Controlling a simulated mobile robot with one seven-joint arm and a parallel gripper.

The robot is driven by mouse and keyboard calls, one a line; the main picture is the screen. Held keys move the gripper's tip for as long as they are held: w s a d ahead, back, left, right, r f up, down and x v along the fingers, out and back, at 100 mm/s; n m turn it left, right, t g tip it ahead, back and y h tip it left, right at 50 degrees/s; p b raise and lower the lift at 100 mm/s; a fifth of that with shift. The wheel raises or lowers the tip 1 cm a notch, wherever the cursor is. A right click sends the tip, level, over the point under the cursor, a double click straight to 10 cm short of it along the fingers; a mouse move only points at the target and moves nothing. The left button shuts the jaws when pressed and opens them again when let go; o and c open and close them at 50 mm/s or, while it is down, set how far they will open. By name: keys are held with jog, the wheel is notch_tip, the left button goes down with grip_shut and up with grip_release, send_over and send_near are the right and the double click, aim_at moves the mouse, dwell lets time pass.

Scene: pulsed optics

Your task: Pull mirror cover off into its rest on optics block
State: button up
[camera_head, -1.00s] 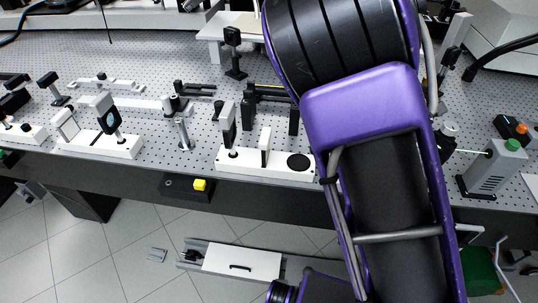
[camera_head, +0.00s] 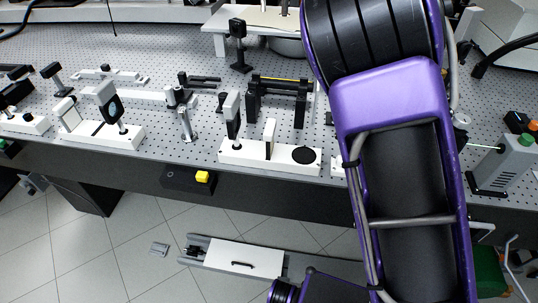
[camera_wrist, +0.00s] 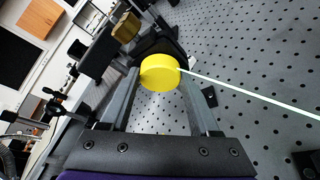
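In the wrist view a round yellow cap (camera_wrist: 160,72), likely the mirror cover, sits against a black mount (camera_wrist: 160,42). My gripper's (camera_wrist: 160,76) two grey fingers point at it and lie on both sides of it. The cap nearly fills the gap between the tips. I cannot tell whether the fingers touch it. In the head view my purple arm hides the gripper and the cap. A white optics block (camera_head: 232,158) with upright parts and a flat black disc (camera_head: 304,155) stands left of my arm. Which block bears the cap, and its rest, I cannot tell.
A pale beam (camera_wrist: 250,97) runs from the cap's right side across the perforated table (camera_wrist: 262,125). A brass-coloured block (camera_wrist: 126,27) stands beyond the left finger. Another white optics block (camera_head: 125,139) is at the left. A grey box with a green knob (camera_head: 505,160) stands at the right.

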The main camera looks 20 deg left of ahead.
grip_shut()
jog(key=shift+s+a, duration=0.1)
jog(key=shift+s+a+p, duration=0.45)
jog(key=shift+s+a, duration=0.05)
jog(key=shift+s, duration=0.3)
jog(key=shift+s+a+p, duration=0.4)
jog(key=shift+s+a, duration=0.15)
jog(key=shift+s, duration=0.2)
jog(key=shift+s+a+p, duration=0.45)
jog(key=shift+s+a, duration=0.05)
jog(key=shift+s, duration=0.3)
jog(key=shift+s+a, duration=0.1)
jog(key=s+a, duration=0.6)
jog(key=s, duration=0.3)
jog(key=shift+s+a, duration=0.25)
jog(key=shift+s, duration=0.15)
jog(key=shift+s, duration=0.1)
